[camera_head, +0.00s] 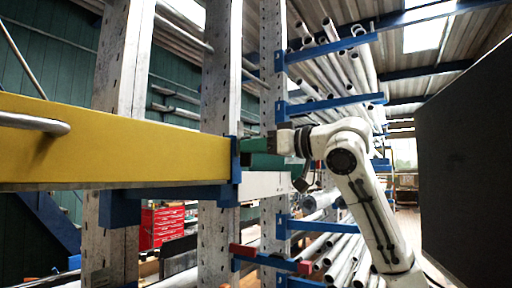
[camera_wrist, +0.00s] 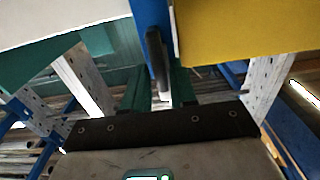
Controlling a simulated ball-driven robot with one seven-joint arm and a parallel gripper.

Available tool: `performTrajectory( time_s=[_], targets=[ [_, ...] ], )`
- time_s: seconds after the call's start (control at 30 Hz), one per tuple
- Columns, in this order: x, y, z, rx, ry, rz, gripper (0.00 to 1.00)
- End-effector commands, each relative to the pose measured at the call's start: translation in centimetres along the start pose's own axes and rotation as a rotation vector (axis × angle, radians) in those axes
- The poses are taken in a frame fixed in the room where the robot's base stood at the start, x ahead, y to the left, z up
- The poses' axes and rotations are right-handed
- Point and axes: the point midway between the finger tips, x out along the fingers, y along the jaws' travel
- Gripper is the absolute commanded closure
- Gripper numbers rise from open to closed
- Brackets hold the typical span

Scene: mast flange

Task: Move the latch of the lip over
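A blue upright lip (camera_head: 235,160) stands at the right end of the yellow beam in the head view. In the wrist view the blue lip (camera_wrist: 150,25) comes down at top centre, with a dark elongated latch (camera_wrist: 156,62) on it, roughly upright in the picture. My gripper (camera_head: 254,152) reaches in from the right, its green fingers close to the lip. In the wrist view my gripper (camera_wrist: 160,88) has its two dark green fingers apart, with the latch's lower end in line with the gap. I cannot tell whether either finger touches it. The latch is not distinguishable in the head view.
The yellow beam (camera_head: 110,145) lies left of the lip, with a grey bar (camera_head: 35,123) before it. A pale beam (camera_head: 265,184) lies right of the lip. White perforated posts (camera_head: 219,80) and blue rack arms (camera_head: 330,48) holding pipes stand behind. A dark panel (camera_head: 465,160) is at right.

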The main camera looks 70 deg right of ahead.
Motion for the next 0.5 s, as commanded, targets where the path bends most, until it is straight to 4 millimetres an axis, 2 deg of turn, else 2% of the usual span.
performTrajectory(
  time_s=[0.03,0.27,0.5],
  targets=[
    [-0.01,-0.01,-0.01,0.0,0.0,0.0,0.79],
    [-0.02,-0.01,-0.01,0.0,0.0,0.0,1.0],
    [-0.03,0.0,-0.02,0.0,0.0,0.0,1.0]
  ],
)
